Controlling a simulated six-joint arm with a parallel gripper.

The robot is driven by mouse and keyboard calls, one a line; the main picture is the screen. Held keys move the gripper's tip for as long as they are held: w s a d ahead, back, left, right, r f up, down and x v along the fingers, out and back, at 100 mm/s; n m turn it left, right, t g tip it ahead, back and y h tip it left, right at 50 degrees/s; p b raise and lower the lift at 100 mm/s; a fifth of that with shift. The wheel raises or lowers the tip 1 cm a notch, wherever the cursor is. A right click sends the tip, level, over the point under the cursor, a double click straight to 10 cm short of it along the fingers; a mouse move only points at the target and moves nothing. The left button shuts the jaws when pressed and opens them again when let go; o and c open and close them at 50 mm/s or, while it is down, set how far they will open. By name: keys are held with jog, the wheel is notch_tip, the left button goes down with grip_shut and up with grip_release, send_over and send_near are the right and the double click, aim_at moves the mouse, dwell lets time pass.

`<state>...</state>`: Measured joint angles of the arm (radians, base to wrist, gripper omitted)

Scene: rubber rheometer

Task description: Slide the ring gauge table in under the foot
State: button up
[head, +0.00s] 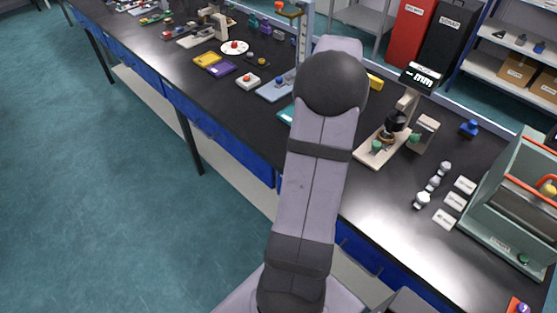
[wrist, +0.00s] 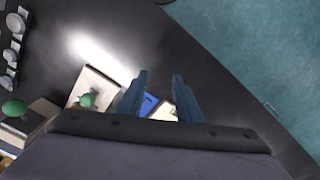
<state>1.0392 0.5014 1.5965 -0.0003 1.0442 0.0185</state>
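In the head view, a gauge stand with a pale base (head: 366,155) stands on the bench right of my arm. It carries a dark round gauge head (head: 396,120), and a green knob (head: 376,146) sits at its front. The sliding table and the foot's underside are too small to tell apart there. The wrist view shows the pale base (wrist: 105,87) with a green knob (wrist: 87,99), left of my gripper (wrist: 159,88). My gripper's two blue fingers are apart, with no object visibly clamped between them. My arm hides the gripper in the head view.
A second green knob (head: 414,138) is on a beige block beside the stand. White knobbed pieces (head: 433,184) and a grey-green machine (head: 505,195) are further right. A blue and pale item (wrist: 150,104) shows beyond the fingers. Dark bench surface lies clear in front of the stand.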

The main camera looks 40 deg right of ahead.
jog(key=w+a+f+n+b, duration=0.1)
jog(key=w+a, duration=0.2)
jog(key=a, duration=0.3)
jog(key=w+a+f+n+b, duration=0.1)
jog(key=w+a+n, duration=0.1)
jog(key=a, duration=0.4)
jog(key=shift+w+a+f+n+b, duration=0.3)
jog(key=shift+w+a+f, duration=0.05)
jog(key=shift+w, duration=0.15)
